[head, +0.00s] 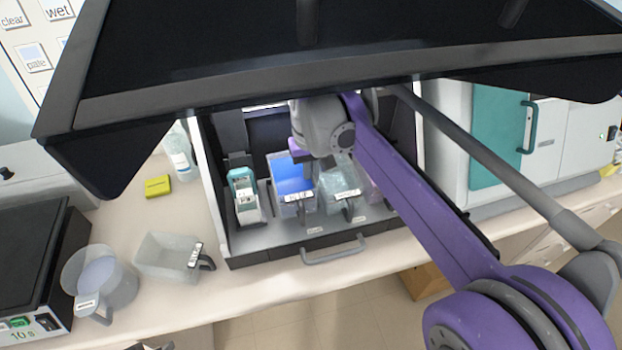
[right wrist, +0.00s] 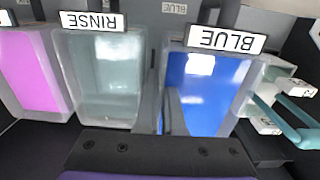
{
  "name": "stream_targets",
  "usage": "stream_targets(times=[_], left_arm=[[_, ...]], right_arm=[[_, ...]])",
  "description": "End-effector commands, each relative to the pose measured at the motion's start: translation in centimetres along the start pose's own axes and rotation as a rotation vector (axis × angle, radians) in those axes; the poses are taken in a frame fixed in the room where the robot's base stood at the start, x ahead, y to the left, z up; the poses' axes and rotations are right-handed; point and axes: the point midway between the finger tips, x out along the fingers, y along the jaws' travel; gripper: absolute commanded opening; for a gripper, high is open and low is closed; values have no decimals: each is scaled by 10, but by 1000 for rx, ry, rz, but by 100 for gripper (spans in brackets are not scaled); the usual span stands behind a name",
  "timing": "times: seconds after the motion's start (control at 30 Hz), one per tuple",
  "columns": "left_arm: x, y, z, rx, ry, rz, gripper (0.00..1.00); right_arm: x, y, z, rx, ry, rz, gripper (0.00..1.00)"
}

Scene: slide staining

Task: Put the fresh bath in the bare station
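A bath of blue liquid (head: 290,178) with a BLUE label stands in the open stainer; it also shows in the right wrist view (right wrist: 205,85). A clear RINSE bath (right wrist: 105,75) stands beside it, then a pink bath (right wrist: 38,75). My right gripper (right wrist: 168,108) is low at the blue bath's rinse-side edge; its grey fingers are close together there, and I cannot tell whether they grip it. In the head view its wrist hides the back of the baths. An empty-looking labelled bath (head: 165,250) with a dark handle sits on the bench. I cannot make out a bare station.
A teal-and-white slide rack (head: 243,190) stands left of the blue bath. A jug (head: 100,280) stands on the bench beside a black-topped device (head: 30,250). A yellow block (head: 158,186) and a bottle (head: 180,160) are behind. The stainer's dark hood (head: 300,65) hangs above my right arm.

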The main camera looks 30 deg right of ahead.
Motion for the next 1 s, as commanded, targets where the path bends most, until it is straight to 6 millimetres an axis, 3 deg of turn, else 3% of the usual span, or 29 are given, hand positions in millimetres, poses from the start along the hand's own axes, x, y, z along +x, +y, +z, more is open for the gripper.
stream_targets(times=[1.0], left_arm=[[10,0,10,0,-9,0,50]], right_arm=[[19,0,0,0,-1,0,0]])
